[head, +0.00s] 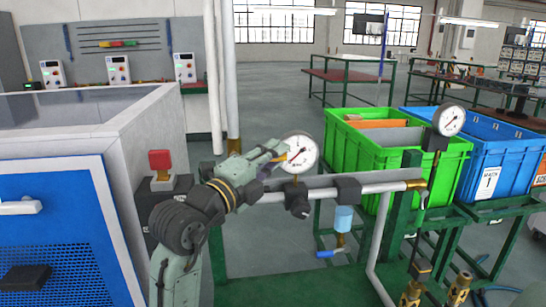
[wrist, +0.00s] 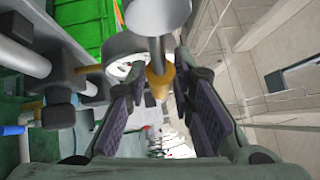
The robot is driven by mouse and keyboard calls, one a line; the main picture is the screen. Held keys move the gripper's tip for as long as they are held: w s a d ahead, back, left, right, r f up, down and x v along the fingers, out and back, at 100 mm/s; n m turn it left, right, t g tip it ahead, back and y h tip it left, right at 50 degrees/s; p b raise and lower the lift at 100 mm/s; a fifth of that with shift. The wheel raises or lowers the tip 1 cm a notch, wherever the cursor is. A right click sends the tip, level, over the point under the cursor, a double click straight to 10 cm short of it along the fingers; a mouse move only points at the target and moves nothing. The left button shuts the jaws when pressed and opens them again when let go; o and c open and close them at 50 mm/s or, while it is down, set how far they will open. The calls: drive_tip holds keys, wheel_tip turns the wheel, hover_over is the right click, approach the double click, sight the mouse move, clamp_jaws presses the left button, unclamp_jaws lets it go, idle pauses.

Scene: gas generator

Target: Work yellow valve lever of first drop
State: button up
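My gripper (head: 274,158) is at the left edge of the first pressure gauge (head: 300,152) in the head view. In the wrist view my gripper (wrist: 165,112) has its two dark fingers spread wide apart. A grey rod with a brass-coloured cone (wrist: 158,82) shows between them, with no finger visibly touching it. The first drop carries a light-blue bowl (head: 343,218) and a blue handle (head: 325,254) below the grey pipe. A small yellowish fitting (head: 415,184) sits at the pipe's right end. I cannot clearly make out a yellow lever on the first drop.
The horizontal grey pipe (head: 375,188) runs right of my gripper, with a second gauge (head: 449,121) at its end. Green (head: 375,150) and blue (head: 495,150) crates stand behind.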

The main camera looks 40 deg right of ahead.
clamp_jaws()
idle(0.3)
